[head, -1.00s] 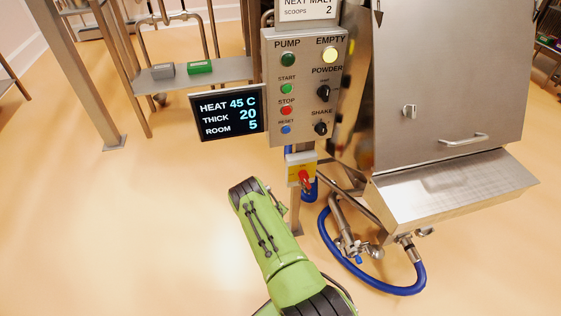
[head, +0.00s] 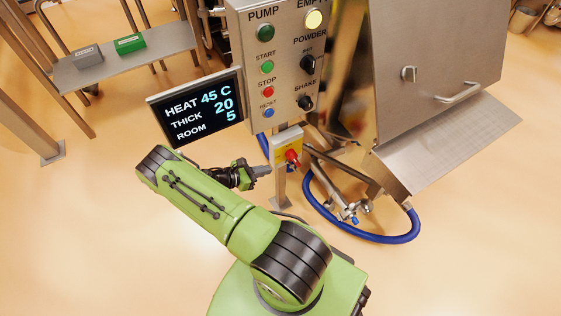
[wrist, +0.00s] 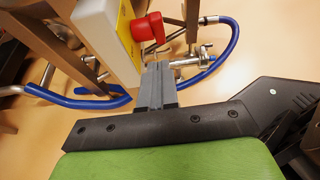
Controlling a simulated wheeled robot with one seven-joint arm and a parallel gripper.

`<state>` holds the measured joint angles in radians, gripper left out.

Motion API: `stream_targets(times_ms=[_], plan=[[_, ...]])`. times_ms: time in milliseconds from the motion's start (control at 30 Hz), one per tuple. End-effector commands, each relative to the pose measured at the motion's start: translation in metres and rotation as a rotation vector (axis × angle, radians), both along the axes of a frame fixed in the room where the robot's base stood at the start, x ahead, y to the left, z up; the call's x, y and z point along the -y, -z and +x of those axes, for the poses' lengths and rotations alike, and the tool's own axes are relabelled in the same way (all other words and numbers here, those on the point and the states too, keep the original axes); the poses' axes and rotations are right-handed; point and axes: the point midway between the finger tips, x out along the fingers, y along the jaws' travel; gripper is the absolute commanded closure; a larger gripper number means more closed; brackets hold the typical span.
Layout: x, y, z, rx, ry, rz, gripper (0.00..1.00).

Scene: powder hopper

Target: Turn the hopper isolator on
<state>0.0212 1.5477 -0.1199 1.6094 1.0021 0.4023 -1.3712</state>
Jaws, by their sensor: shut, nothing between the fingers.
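The isolator is a small yellow and grey box (head: 281,146) on the post below the control panel, with a red rotary handle (head: 292,157) on its front. In the wrist view the box (wrist: 108,30) is at upper left and the red handle (wrist: 149,28) sticks out from its face to the right. My gripper (head: 266,170) is shut and empty, just left of the box and slightly below the handle. In the wrist view its grey fingers (wrist: 156,70) are together, close below the handle. I cannot tell whether they touch it.
The control panel (head: 285,85) with its buttons and knobs is above the isolator, and a black display (head: 200,108) is to its left. The steel hopper (head: 435,60) stands to the right. A blue hose (head: 365,236) loops near the floor.

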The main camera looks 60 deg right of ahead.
Motion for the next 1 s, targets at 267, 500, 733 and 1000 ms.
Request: stream_targets(times_ms=[267,500,733,1000], plan=[[0.048,0.008,-0.025,0.002,0.004,-0.001,1.0],[0.064,0.0,-0.033,0.001,-0.001,0.001,1.0],[0.064,0.0,-0.033,0.002,-0.001,0.0,1.0],[0.074,-0.015,-0.037,0.049,0.001,0.09,1.0]])
